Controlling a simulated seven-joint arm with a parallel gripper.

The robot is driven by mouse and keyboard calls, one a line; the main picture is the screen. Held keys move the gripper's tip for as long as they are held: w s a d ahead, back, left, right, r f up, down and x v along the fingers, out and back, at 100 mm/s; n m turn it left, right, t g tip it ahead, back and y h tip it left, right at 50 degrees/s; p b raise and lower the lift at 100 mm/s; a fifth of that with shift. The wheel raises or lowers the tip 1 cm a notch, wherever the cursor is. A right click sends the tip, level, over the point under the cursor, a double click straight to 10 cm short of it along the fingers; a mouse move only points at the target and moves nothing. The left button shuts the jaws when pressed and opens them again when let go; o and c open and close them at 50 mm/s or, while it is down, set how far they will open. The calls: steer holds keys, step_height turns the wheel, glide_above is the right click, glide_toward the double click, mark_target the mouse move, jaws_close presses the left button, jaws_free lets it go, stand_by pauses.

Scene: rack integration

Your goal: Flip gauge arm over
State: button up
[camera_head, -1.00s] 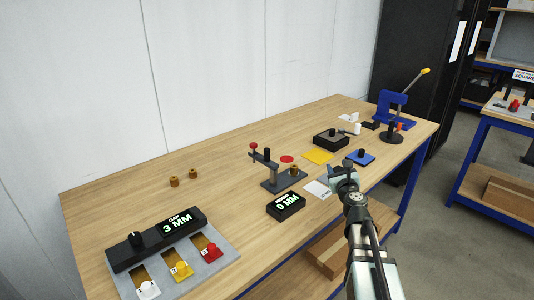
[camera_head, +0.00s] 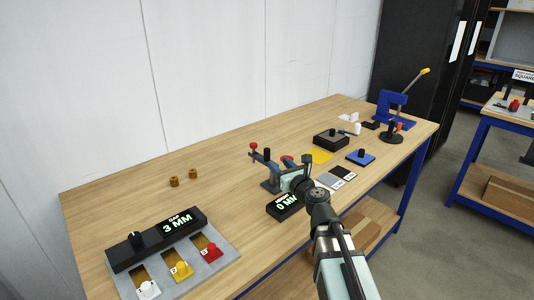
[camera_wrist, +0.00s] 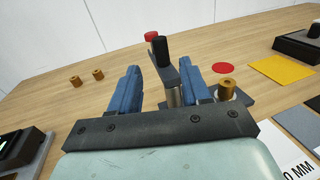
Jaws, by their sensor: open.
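The gauge stands mid-table. Its dark gauge arm (camera_head: 262,160) reaches up and left, with a red knob (camera_head: 253,145) at the far end and a black knob (camera_head: 267,153) nearer. In the wrist view the red knob (camera_wrist: 151,36), black knob (camera_wrist: 160,47) and silver post (camera_wrist: 173,94) show. My gripper (camera_wrist: 163,69) is open, its blue fingers on either side of the arm and post, without a clear grip. My gripper hides much of the gauge base in the head view. A brass bushing (camera_wrist: 227,89) stands on the base, right of the fingers.
The 0 MM display (camera_head: 284,205) lies close below my gripper. A red disc (camera_wrist: 223,69) and yellow sheet (camera_wrist: 283,70) lie to the right. Two brass bushings (camera_head: 184,178) stand at left. The 3 MM gap box (camera_head: 158,238) is front left.

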mark_target(269, 154)
steer(key=x, duration=1)
jaws_close()
stand_by(0.4)
